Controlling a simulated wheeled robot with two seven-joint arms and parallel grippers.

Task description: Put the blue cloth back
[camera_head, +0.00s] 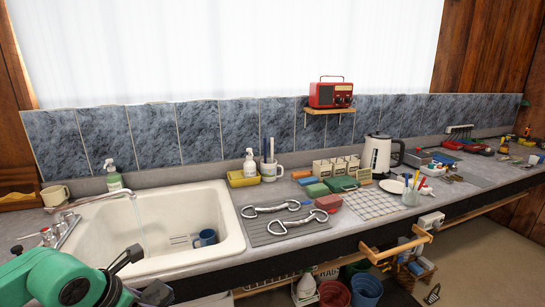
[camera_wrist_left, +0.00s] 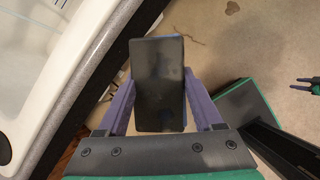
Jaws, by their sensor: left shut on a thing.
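My left gripper (camera_wrist_left: 158,112) is shut on a flat rectangular thing, which I take to be the folded blue cloth (camera_wrist_left: 183,42). Its face toward the wrist camera looks nearly black, and a thin blue strip shows along its edge. The purple fingers press its two sides, and it hangs above the floor beside the sink counter. In the head view, my left arm enters at the lower left, in front of the sink (camera_head: 160,215); I cannot make out the cloth there.
Bridle bits lie on a ridged grey mat (camera_head: 283,228). Several coloured blocks (camera_head: 342,184), a wire rack (camera_head: 371,203) and a kettle (camera_head: 378,155) follow. Buckets (camera_head: 366,289) stand below the counter.

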